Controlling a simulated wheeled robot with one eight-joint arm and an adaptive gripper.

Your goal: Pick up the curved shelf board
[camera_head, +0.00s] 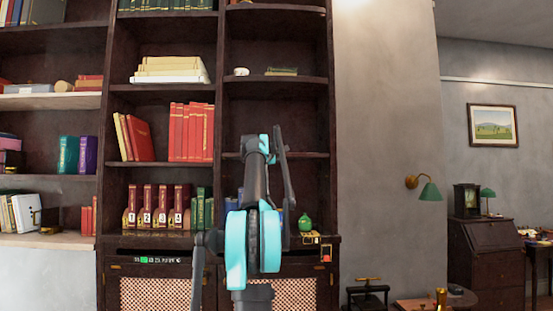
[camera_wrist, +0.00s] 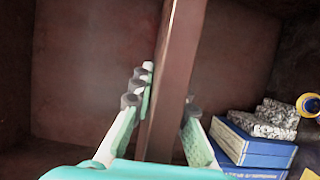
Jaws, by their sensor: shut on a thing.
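A dark brown shelf board (camera_wrist: 180,45) runs edge-on up the middle of the wrist view, between the two fingers of my gripper (camera_wrist: 166,92). The pale green fingers with grey tips lie on either side of it, shut on it. In the head view my arm reaches up to the right bay of the dark bookcase, at a shelf board (camera_head: 309,155) at mid height. My arm covers the middle of that board, and my fingers are hidden there. The board looks level, in line with its bay.
In the wrist view, blue boxes (camera_wrist: 254,148) and grey speckled blocks (camera_wrist: 262,124) lie to the right of the fingers. In the head view a green vase (camera_head: 305,222) stands below the board. Red books (camera_head: 191,132) fill part of the bay to the left.

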